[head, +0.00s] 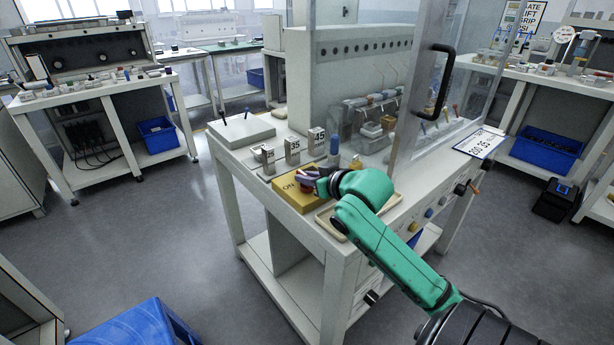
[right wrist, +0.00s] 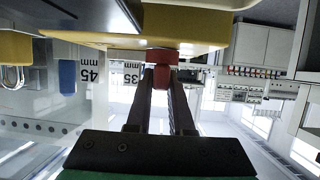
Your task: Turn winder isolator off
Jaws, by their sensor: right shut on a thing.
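The winder isolator is a yellow box (head: 288,198) with a dark "ON" label, on the near left part of the white bench. A red knob (right wrist: 161,74) sticks out of it; in the right wrist view the box's yellow edge (right wrist: 90,40) runs across the top. My right gripper (head: 312,180) reaches the box from the right; in the right wrist view its two dark fingers (right wrist: 161,84) are closed around the knob. The gripper hides much of the knob in the head view. My left gripper is not in view.
Number blocks marked 35 (head: 293,151) and 45 (head: 316,140) stand behind the box. A shallow beige tray (head: 333,222) lies beside it, under my right arm. A clear guard with a black handle (head: 440,82) rises to the right. A blue bin (head: 135,325) stands front left.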

